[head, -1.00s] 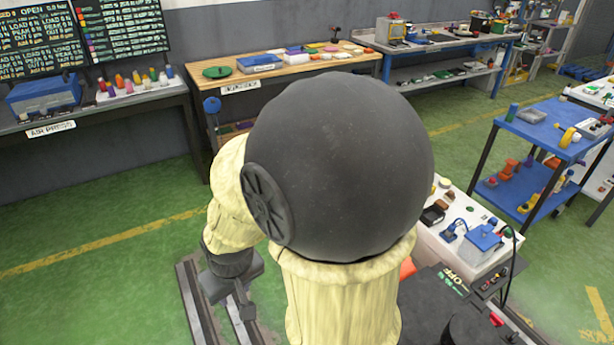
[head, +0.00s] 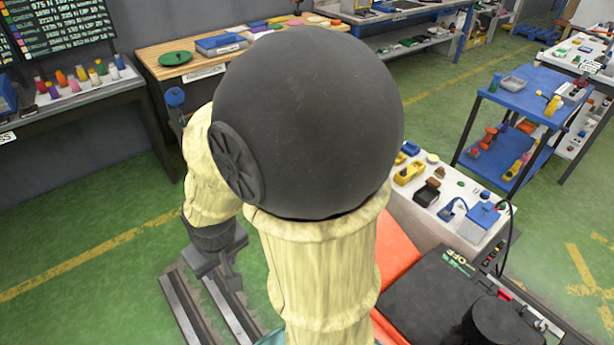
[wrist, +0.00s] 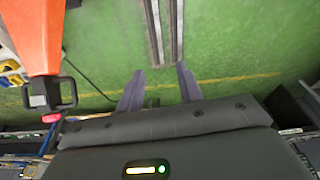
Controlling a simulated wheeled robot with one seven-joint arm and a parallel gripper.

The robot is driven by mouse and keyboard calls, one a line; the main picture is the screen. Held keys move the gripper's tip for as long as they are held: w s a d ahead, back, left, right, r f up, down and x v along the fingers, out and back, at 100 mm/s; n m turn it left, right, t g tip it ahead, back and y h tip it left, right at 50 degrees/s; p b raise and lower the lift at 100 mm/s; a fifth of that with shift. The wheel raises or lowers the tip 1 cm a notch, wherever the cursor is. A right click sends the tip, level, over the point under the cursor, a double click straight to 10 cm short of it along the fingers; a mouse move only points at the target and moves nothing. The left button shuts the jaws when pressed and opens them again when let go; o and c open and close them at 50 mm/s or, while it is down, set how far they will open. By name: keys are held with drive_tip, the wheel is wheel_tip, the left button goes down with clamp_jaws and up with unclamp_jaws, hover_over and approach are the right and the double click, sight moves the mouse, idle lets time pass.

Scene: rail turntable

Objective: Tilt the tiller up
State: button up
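An orange-red arm-like part (wrist: 35,40) with a black loop handle (wrist: 50,95) at its end shows at the left of the wrist view; it looks like the tiller. In the head view an orange surface (head: 398,248) shows just right of my arm; I cannot tell whether it is the same part. My gripper (wrist: 160,70) has its two fingers apart, with green floor between them and nothing held. It is to the right of the black handle in the wrist view, not touching it. In the head view my gripper (head: 222,268) hangs over the rails, partly hidden by my arm.
Metal rails (head: 205,310) lie on the green floor below my gripper. A white bench (head: 440,205) with tools and a blue cart (head: 530,90) stand to the right. A wooden workbench (head: 190,62) is at the back. Open floor (head: 90,225) lies left.

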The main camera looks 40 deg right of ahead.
drive_tip(key=shift+s, duration=0.1)
drive_tip(key=shift+o, duration=1.2)
drive_tip(key=w+d+f+m+t+h+b, duration=0.4)
drive_tip(key=w+d+f+b, duration=0.6)
drive_tip(key=w+d+f, duration=0.7)
drive_tip(key=w+d+f+t+h+b, duration=0.1)
drive_tip(key=d+f+h+b, duration=0.4)
drive_tip(key=d, duration=0.6)
drive_tip(key=w+d+f+t+h+b, duration=0.1)
drive_tip(key=d+f+t+h+b, duration=0.1)
drive_tip(key=d+f+h+b, duration=0.3)
drive_tip(key=d+f+b, duration=0.1)
drive_tip(key=d+f, duration=0.3)
drive_tip(key=d, duration=0.2)
drive_tip(key=shift+f+t+h, duration=0.25)
drive_tip(key=shift+t+h, duration=0.15)
drive_tip(key=shift+w+d, duration=0.15)
